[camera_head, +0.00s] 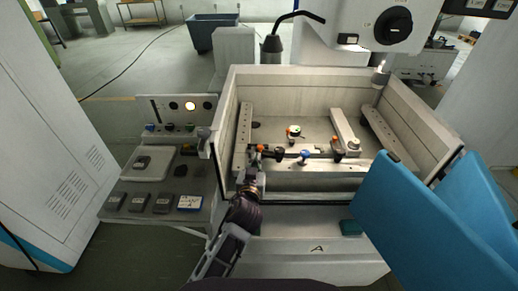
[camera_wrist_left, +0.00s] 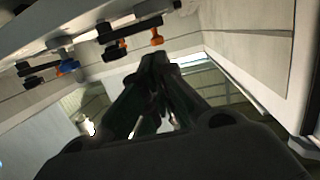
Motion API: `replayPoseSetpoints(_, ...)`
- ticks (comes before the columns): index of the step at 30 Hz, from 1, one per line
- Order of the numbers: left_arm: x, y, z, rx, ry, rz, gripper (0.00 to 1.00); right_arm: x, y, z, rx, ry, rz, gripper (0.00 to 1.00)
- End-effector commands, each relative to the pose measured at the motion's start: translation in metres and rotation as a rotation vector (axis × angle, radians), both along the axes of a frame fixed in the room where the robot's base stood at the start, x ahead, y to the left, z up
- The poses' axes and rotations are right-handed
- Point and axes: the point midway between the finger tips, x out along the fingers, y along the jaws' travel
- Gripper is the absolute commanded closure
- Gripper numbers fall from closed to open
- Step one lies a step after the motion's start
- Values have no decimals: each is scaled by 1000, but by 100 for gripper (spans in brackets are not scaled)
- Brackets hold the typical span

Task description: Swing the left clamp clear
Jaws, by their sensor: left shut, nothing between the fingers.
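The left clamp, a dark bar with an orange knob (camera_head: 261,148), sits by the left rail inside the white machine tank (camera_head: 228,135). My left gripper (camera_head: 253,178) reaches over the front of the tank, just below the clamp in the head view. Its fingers look closed and empty. In the left wrist view the fingertips (camera_wrist_left: 155,60) are together, with a dark clamp and its orange knob (camera_wrist_left: 157,38) just beyond them. I cannot tell whether fingers and clamp touch. My right gripper is not in view.
A blue-knobbed clamp (camera_head: 304,156) and another orange-knobbed clamp (camera_head: 337,142) stand to the right in the tank. A round part (camera_head: 294,131) lies behind them. Large blue panels (camera_head: 430,220) fill the lower right. A side tray (camera_head: 150,161) and buttons flank the tank's left.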

Motion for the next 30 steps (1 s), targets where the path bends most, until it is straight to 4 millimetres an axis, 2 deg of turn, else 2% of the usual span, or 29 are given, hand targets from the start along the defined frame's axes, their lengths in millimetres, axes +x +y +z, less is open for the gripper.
replayPoseSetpoints(21, 62, -7, -9, 1, -1, -1, 100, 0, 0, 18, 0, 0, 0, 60)
replayPoseSetpoints(30, 77, -9, -12, 0, -1, 0, 100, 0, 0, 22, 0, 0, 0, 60)
